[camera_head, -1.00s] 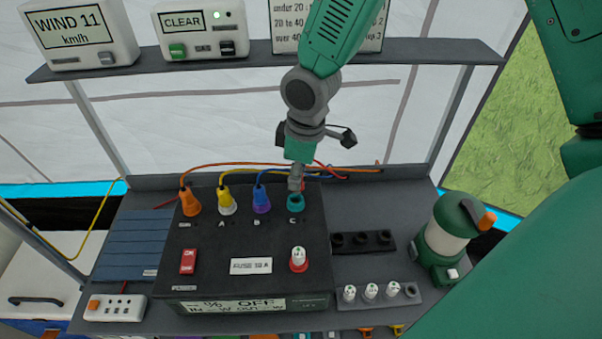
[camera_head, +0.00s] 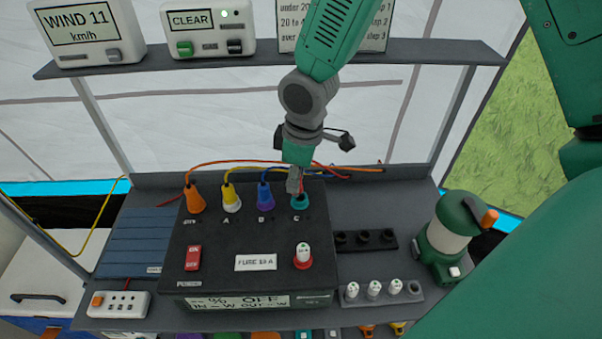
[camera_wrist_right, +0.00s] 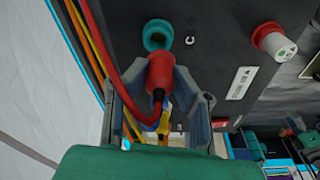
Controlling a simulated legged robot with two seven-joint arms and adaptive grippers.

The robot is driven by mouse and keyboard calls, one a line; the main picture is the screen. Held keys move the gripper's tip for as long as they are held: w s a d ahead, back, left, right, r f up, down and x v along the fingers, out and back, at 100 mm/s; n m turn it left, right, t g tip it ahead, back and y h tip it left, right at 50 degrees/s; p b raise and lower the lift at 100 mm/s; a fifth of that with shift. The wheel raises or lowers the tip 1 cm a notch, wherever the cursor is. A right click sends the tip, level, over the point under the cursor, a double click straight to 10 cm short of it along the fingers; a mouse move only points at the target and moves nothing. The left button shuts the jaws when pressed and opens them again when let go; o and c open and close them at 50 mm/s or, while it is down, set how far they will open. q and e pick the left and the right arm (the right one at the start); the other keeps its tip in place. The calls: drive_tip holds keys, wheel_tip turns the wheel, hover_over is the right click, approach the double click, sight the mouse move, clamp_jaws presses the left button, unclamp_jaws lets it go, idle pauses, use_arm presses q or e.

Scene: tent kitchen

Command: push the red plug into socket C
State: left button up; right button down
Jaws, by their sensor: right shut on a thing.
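My right gripper (camera_head: 294,181) comes down from above, just behind socket C (camera_head: 300,202), a teal ring on the dark power box. In the right wrist view the gripper's grey fingers (camera_wrist_right: 160,88) are shut on the red plug (camera_wrist_right: 160,70), whose red cable trails back. The plug's front is close to the lower rim of the teal socket (camera_wrist_right: 157,35), and the socket's opening still shows. I cannot tell whether plug and rim touch. In the head view the gripper mostly hides the plug. My left gripper is not in view.
Orange (camera_head: 195,200), yellow (camera_head: 231,199) and blue (camera_head: 265,197) plugs stand in a row left of socket C. A red and white fuse (camera_head: 303,256) sits in front. A green lantern (camera_head: 450,235) stands at right. Cables run behind the box.

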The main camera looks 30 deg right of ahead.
drive_tip(key=shift+a+r, duration=0.1)
drive_tip(key=shift+a, duration=0.25)
drive_tip(key=shift+d, duration=0.55)
drive_tip(key=shift+d+f, duration=0.2)
drive_tip(key=shift+d, duration=0.2)
drive_tip(key=shift+a+r+p, duration=0.15)
drive_tip(key=shift+a+p, duration=0.1)
drive_tip(key=shift+p, duration=0.1)
drive_tip(key=shift+a, duration=0.4)
drive_tip(key=shift+d, duration=0.75)
drive_tip(key=shift+a+p, duration=0.25)
drive_tip(key=shift+p, duration=0.1)
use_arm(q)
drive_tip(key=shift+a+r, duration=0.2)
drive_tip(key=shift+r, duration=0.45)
use_arm(e)
drive_tip(key=shift+a, duration=0.2)
